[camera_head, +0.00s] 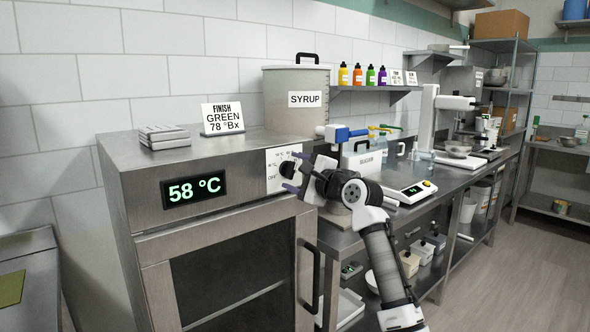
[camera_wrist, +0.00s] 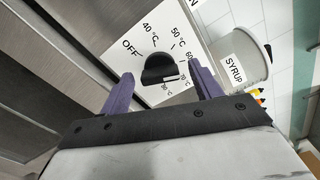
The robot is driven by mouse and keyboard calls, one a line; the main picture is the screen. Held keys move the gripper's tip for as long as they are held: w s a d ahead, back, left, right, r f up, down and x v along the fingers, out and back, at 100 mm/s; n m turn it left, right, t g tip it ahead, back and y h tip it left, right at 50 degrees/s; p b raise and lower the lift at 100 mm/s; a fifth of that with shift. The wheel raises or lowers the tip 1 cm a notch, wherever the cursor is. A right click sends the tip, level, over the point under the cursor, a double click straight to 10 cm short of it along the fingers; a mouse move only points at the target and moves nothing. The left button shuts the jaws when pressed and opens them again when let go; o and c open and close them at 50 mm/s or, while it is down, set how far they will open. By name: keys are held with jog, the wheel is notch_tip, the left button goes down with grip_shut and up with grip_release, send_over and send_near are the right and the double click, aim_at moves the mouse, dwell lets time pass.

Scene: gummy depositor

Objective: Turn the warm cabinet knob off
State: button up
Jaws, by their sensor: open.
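The warm cabinet (camera_head: 140,190) is a steel unit with a glazed door and a display (camera_head: 193,190) reading 58 °C. Its black knob (camera_wrist: 160,69) sits on a white dial plate (camera_wrist: 196,38) marked OFF, 40 °C, 50 °C, 60 °C and further temperatures. A pale mark on the knob lies at its lower right, away from the OFF label. My gripper (camera_wrist: 162,71) is open, with one purple finger on each side of the knob. Contact cannot be told. In the head view my gripper (camera_head: 294,172) is at the dial, and the knob (camera_head: 287,169) is partly hidden.
A syrup pot (camera_head: 296,105), a sign card (camera_head: 222,119) and a stack of flat trays (camera_head: 164,136) stand on the cabinet. The door handle (camera_head: 309,275) projects below the dial. A counter with a scale (camera_head: 409,191) runs to the right.

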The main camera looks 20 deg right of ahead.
jog(key=shift+w, duration=0.15)
jog(key=shift+c, duration=0.3)
jog(key=c, duration=0.9)
